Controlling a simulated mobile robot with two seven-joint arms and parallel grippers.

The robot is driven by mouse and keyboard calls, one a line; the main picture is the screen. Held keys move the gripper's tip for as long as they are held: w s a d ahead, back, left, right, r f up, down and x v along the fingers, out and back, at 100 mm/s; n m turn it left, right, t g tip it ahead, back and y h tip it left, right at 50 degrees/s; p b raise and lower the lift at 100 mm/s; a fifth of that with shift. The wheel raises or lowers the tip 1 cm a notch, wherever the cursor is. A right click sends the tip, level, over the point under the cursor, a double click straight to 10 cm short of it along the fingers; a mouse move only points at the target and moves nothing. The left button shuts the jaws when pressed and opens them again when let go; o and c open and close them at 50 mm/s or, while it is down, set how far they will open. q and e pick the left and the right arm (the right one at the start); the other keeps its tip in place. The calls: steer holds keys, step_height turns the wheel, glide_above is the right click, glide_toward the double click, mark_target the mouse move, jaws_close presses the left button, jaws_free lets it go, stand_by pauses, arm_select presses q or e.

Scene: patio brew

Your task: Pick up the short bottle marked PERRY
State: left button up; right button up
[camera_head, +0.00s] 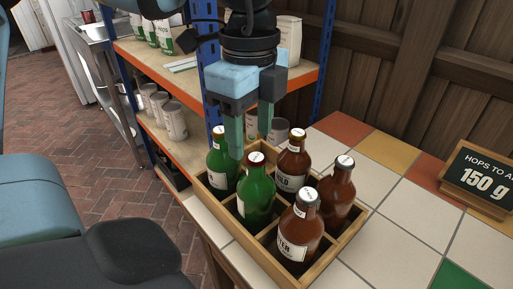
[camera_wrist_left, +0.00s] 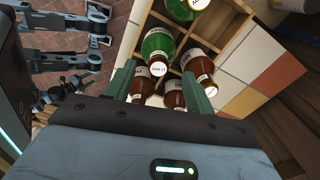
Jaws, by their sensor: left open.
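A wooden crate (camera_head: 256,251) on the tiled counter holds two green bottles and several brown ones, all upright. The front green bottle (camera_head: 256,193) and the rear green bottle (camera_head: 219,163) have labels I cannot read here. One brown bottle (camera_head: 292,169) has a label ending in "OLD"; the front brown bottle (camera_head: 299,232) reads "TER". Another brown bottle (camera_head: 337,193) stands at the right. I cannot make out the word PERRY. My left gripper (camera_head: 250,139) is open and empty, fingers pointing down over the crate's back-left part. The left wrist view shows bottles beyond the open fingers (camera_wrist_left: 158,88).
A small sign (camera_head: 484,180) reading "150 g" stands on the counter at the right. The tiles (camera_head: 398,216) right of the crate are clear.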

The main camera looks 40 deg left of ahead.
mark_target(257, 156)
arm_select(q)
steer(key=f, duration=0.3)
steer(key=d+f, duration=0.1)
steer(key=f, duration=0.1)
jaws_close()
stand_by(0.3)
steer(key=shift+w, duration=0.1)
